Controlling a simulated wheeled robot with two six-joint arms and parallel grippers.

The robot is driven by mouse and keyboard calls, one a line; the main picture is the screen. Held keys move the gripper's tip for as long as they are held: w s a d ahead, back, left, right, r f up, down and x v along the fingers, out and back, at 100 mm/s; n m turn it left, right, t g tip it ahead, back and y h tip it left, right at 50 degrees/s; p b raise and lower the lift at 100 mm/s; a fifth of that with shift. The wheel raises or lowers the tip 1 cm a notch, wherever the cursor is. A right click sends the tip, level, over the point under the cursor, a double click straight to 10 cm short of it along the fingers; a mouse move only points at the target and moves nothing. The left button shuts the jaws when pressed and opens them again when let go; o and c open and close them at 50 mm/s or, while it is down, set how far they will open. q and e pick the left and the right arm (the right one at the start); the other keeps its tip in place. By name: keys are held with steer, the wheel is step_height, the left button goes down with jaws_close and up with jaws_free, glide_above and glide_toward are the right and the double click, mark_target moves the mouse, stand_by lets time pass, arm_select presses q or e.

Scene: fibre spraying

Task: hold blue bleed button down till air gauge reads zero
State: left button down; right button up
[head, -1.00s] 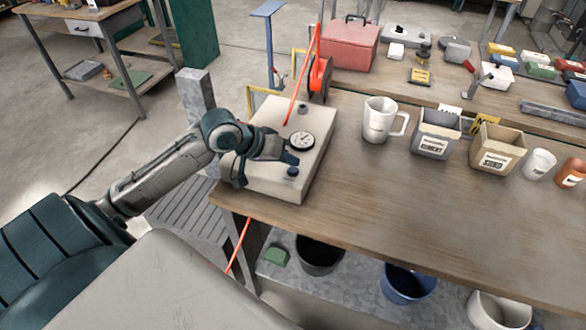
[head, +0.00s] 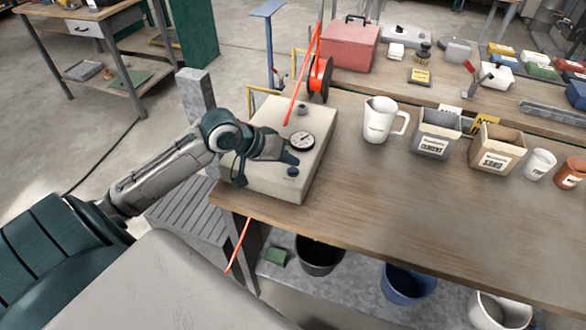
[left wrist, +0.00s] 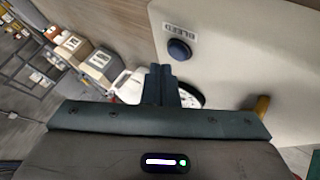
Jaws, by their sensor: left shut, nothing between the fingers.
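The blue bleed button (head: 292,172) sits on the top of a cream box (head: 265,183) at the table's left end. In the left wrist view the button (left wrist: 179,50) shows uncovered, beside a label reading BLEED. The round air gauge (head: 302,141) is on the same box; its needle reading is too small to tell. My left gripper (head: 290,158) is shut and empty, over the box between gauge and button. In the left wrist view its fingertips (left wrist: 160,72) are just short of the button and partly hide the gauge (left wrist: 188,97). My right gripper is not in view.
A red hose (head: 303,75) runs by the box to a red reel (head: 320,78). A white jug (head: 378,120) stands right of the box, then a cement bin (head: 435,135) and a sand bin (head: 493,148). The table's front middle is clear.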

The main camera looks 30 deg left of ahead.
mark_target(289, 173)
arm_select(q)
steer(key=shift+f, duration=0.15)
steer(key=shift+f, duration=0.25)
steer(key=shift+f, duration=0.5)
stand_by(0.9)
stand_by(2.5)
steer(key=shift+r+p, duration=0.85)
steer(key=shift+p, duration=0.3)
step_height(289, 173, up, 5)
steer(key=p, duration=0.5)
steer(key=shift+p, duration=0.3)
